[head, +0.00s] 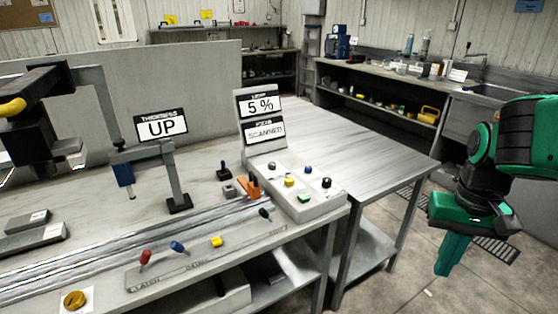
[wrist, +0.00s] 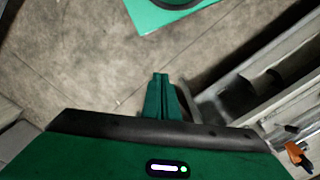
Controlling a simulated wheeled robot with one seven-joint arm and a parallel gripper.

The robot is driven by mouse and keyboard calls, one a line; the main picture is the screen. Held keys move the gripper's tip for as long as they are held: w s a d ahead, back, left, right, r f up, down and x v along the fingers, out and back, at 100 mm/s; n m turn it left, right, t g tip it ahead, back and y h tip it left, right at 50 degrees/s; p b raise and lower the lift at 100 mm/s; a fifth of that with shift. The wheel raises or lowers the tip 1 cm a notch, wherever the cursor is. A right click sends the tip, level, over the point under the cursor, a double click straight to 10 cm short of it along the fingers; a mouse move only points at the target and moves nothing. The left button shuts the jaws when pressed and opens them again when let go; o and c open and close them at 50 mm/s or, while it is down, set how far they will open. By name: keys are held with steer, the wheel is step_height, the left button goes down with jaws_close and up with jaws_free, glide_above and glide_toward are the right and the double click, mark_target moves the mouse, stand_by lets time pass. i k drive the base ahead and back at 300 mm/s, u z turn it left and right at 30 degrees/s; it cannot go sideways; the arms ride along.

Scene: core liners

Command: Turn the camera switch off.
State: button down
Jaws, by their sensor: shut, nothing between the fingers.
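A grey control box (head: 309,206) sits at the right end of the bench, with blue, yellow, green, black and other small knobs on its sloped top. I cannot tell which knob is the camera switch, as its labels are too small to read. My green gripper (head: 447,262) hangs at the right, over the floor and well apart from the box. Its fingers also show together and empty in the wrist view (wrist: 161,78).
A front panel (head: 205,262) carries red, blue and yellow levers. A bare side table (head: 365,155) lies between the box and my arm. A sink counter (head: 390,72) stands behind. The floor (head: 400,275) near my gripper is clear.

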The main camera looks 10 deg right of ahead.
mark_target(327, 181)
steer(key=z, duration=1.3)
steer(key=i, duration=0.6)
steer(key=u, duration=1.3)
